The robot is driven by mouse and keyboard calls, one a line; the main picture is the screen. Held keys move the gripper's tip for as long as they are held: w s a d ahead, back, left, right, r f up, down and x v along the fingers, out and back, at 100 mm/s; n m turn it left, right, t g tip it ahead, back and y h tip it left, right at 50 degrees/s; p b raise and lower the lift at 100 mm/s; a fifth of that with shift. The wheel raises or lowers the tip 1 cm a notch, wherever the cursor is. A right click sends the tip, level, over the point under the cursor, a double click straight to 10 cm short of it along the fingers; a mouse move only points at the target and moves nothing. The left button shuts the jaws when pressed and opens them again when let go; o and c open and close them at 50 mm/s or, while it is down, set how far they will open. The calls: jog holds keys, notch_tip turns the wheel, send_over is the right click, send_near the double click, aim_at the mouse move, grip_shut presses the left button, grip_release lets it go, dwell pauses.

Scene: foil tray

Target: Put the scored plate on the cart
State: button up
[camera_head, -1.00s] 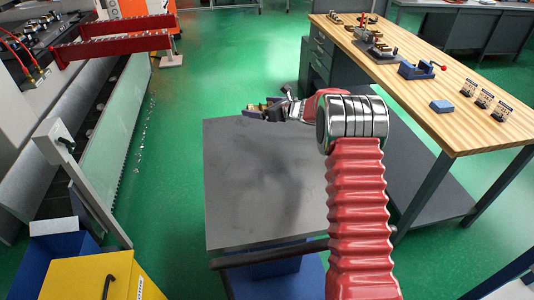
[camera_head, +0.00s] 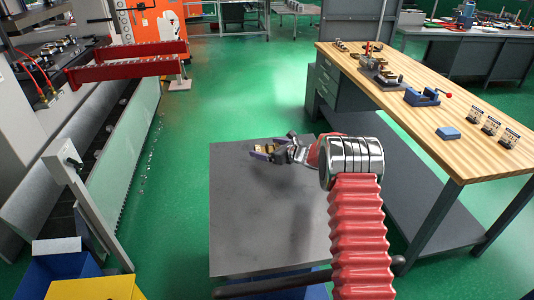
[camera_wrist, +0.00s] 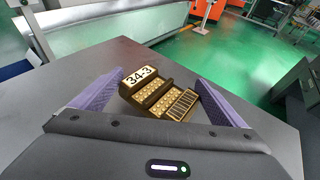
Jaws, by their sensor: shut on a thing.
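The scored plate (camera_wrist: 160,95) is a brass-coloured stepped block with rows of dimples, a grooved face and a white "34-3" label. My gripper (camera_wrist: 160,97) is shut on it, with a purple finger pad on each side. The plate sits tilted between the pads. In the head view, my gripper (camera_head: 268,152) and the small brass plate (camera_head: 266,148) are over the far part of the grey cart top (camera_head: 262,225). The cart top also shows below the gripper in the wrist view (camera_wrist: 90,75). I cannot tell whether the plate touches the cart.
The cart top looks bare. A wooden workbench (camera_head: 405,105) with a blue block (camera_head: 448,133), a blue vice and small cards stands at the right. A machine with red rails (camera_head: 125,65) is at the left. Blue and yellow bins (camera_head: 95,289) are at the lower left.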

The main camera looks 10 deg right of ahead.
jog(key=shift+f, duration=1.15)
jog(key=o, duration=1.2)
jog(key=shift+f, duration=0.1)
jog(key=shift+s, duration=0.1)
jog(key=shift+s+d+r, duration=0.3)
jog(key=shift+s, duration=0.1)
jog(key=v, duration=1)
jog(key=shift+s+d+r, duration=0.15)
jog(key=shift+s+d, duration=0.1)
jog(key=shift+s, duration=0.05)
